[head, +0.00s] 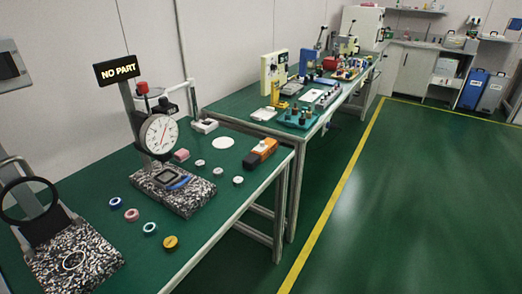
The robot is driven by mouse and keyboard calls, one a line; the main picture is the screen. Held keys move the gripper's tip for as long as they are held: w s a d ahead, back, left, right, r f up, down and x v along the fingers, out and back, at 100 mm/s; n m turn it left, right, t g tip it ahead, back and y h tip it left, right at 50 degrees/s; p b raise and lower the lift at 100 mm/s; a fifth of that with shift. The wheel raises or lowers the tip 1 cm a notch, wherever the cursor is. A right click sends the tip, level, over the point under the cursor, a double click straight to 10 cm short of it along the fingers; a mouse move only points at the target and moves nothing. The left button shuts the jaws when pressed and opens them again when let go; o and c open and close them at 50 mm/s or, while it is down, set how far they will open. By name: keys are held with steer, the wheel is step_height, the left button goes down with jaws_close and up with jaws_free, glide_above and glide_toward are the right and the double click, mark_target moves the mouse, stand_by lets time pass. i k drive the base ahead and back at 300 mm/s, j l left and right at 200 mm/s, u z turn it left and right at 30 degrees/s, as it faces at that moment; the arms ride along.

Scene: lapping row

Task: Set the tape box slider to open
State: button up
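I cannot make out a tape box or its slider for certain. An orange and black box-like item (260,153) lies at the right edge of the near green bench (228,207); it may be the tape box, but no slider position can be read. A small white box (204,126) sits at the back of the same bench. My gripper is not in view.
A dial gauge (158,133) on a speckled stone base stands mid-bench under a "NO PART" sign (117,70). Several small rings and discs lie around it. A magnifier (28,200) stands at left. Further benches carry equipment. The green floor (400,200) at right is clear.

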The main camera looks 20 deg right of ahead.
mark_target(261, 147)
steer(key=i+l+u, duration=0.1)
steer(key=i+l, duration=0.25)
steer(key=i, duration=0.15)
steer(key=i+l+u, duration=0.15)
steer(key=i+l, duration=0.2)
steer(key=i, duration=0.15)
